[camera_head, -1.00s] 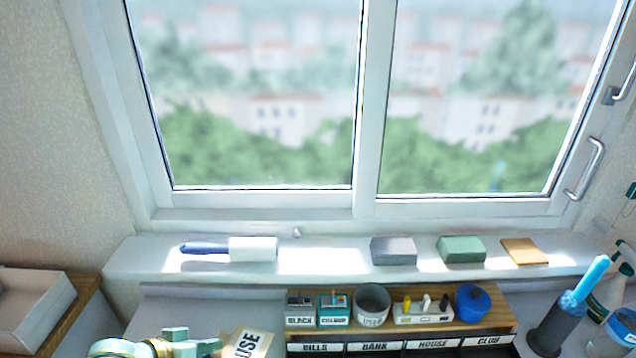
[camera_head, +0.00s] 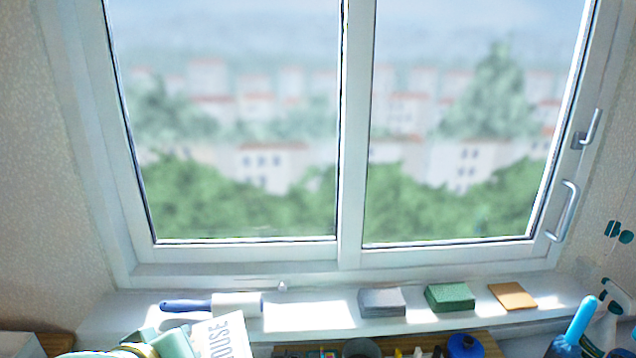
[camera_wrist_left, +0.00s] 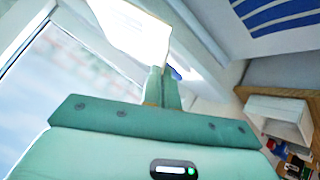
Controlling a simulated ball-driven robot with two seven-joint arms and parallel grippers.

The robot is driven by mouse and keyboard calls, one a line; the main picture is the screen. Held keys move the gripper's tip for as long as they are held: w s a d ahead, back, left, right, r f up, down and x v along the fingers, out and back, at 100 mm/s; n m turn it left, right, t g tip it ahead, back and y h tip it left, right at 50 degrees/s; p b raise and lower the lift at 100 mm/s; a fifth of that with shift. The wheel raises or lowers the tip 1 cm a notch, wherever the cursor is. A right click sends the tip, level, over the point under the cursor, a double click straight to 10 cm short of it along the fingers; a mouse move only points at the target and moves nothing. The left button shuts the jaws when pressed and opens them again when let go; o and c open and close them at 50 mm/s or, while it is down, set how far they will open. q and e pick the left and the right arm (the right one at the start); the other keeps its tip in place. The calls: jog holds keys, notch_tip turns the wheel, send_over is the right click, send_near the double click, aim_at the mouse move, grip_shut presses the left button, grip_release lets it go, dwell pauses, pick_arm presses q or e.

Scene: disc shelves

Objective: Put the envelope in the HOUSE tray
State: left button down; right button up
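The envelope (camera_head: 221,338) is white with HOUSE printed on it. It shows low in the head view, in front of the sill's left part, and in the wrist view as a bright white sheet (camera_wrist_left: 130,29). My left gripper (camera_head: 188,344) is shut on its edge; the closed fingers also show in the wrist view (camera_wrist_left: 162,83). The HOUSE tray is below the head view's bottom edge and hidden now. My right gripper is in neither view.
The window sill holds a blue-handled roller (camera_head: 236,304), a grey block (camera_head: 382,302), a green block (camera_head: 450,297) and a tan pad (camera_head: 512,296). A blue pot (camera_head: 465,346) stands on the organizer's wooden top (camera_head: 490,344).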

aim_at(202, 350)
pick_arm(q)
jog(key=d, duration=0.1)
jog(key=d+f, duration=0.2)
jog(key=shift+s, duration=0.25)
jog(key=w+r, duration=0.2)
jog(key=r, duration=0.1)
jog(key=w+r, duration=0.1)
jog(key=r, duration=0.1)
jog(key=shift+w+a+r, duration=0.15)
jog(key=shift+w+a, duration=0.1)
jog(key=shift+a, duration=0.1)
notch_tip(202, 350, up, 8)
jog(key=w+a, duration=0.2)
jog(key=shift+w, duration=0.35)
jog(key=shift+d, duration=0.1)
